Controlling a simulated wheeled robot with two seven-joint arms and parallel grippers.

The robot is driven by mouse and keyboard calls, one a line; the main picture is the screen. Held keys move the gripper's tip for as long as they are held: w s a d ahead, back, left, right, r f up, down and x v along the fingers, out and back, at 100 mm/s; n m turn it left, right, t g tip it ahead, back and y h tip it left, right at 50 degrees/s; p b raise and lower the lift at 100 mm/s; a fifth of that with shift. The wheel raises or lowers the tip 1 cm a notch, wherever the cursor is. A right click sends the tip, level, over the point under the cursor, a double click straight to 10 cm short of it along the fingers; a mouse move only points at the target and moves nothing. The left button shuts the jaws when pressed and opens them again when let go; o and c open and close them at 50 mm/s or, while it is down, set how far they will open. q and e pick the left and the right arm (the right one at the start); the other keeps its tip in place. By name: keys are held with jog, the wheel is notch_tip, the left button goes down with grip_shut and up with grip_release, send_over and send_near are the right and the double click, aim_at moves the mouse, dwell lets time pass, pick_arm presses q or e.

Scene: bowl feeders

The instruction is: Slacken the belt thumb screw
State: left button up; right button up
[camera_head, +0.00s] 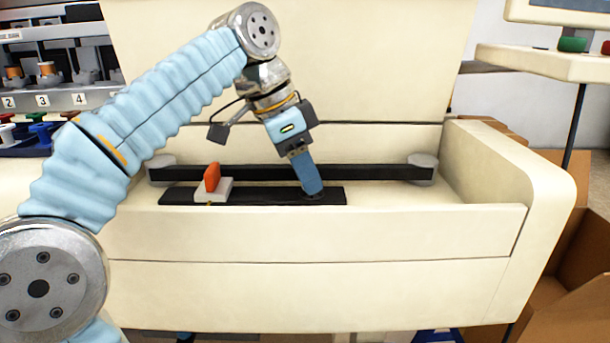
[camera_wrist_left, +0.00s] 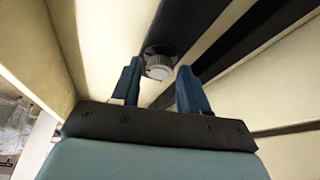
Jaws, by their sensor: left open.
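The belt thumb screw (camera_wrist_left: 159,67) is a small grey-white knob with a ridged edge. In the left wrist view it shows beyond and between the two blue fingers of my left gripper (camera_wrist_left: 160,88), which are open and apart. In the head view my left gripper (camera_head: 311,190) points down at the right end of a black plate (camera_head: 255,196), where the fingers hide most of the screw. I cannot tell whether the fingers touch it. The black belt (camera_head: 370,172) runs behind the plate between two grey rollers (camera_head: 422,168). My right gripper is not in view.
An orange lever on a white block (camera_head: 213,190) stands on the plate left of my gripper. The cream housing's front wall (camera_head: 330,230) rises before the plate. Shelves with coloured parts (camera_head: 40,128) stand left, cardboard boxes (camera_head: 575,290) right.

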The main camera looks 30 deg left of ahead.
pick_arm(q)
jog(key=c, duration=0.8)
jog(key=shift+o, duration=0.2)
jog(key=n, duration=0.2)
jog(key=n+y+p, duration=0.1)
jog(key=shift+s+d+r+n+t, duration=0.1)
jog(key=shift+s+d+n+t, duration=0.1)
jog(key=shift+n+t, duration=0.2)
jog(key=n+p, duration=0.1)
jog(key=n+y+p, duration=0.1)
jog(key=n, duration=0.1)
jog(key=shift+d+n+t+y, duration=0.15)
jog(key=shift+n+t+y, duration=0.15)
jog(key=n, duration=0.1)
jog(key=n+y+p, duration=0.1)
jog(key=n, duration=0.1)
jog(key=n+p, duration=0.1)
jog(key=shift+w+d+n+y, duration=0.1)
jog(key=shift+d+n+y, duration=0.2)
jog(key=shift+y, duration=0.1)
jog(key=shift+d+n+g+y+p, duration=0.15)
jog(key=shift+n+y+p, duration=0.3)
jog(key=shift+n, duration=0.6)
jog(key=shift+a+n+g+y+p, duration=0.1)
jog(key=shift+n+g+y+p, duration=0.35)
jog(key=shift+n, duration=0.6)
